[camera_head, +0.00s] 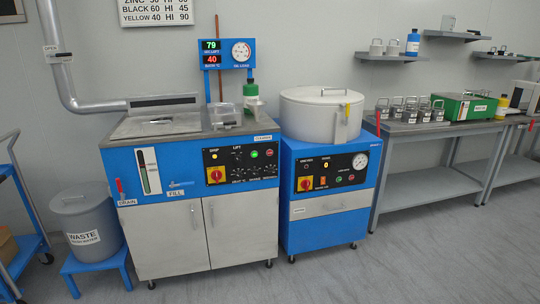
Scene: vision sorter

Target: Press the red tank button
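The tank unit (150,170) stands left of centre, with a blue front, a steel top and grey cabinet doors. Its black control panel (240,166) is at the right of the blue front. A small round red button (269,153) sits near the panel's right edge, beside a green button (254,154). A red knob on a yellow plate (215,175) is at the panel's lower left. Whether the red button is pressed in is too small to tell. Neither of my grippers is in view.
A blue machine with a round grey lid (321,95) stands right of the tank. A grey waste bin (88,222) on a blue stool is at the left. A bench (420,128) with metal baskets and a green box is at the right. The floor (390,265) in front is clear.

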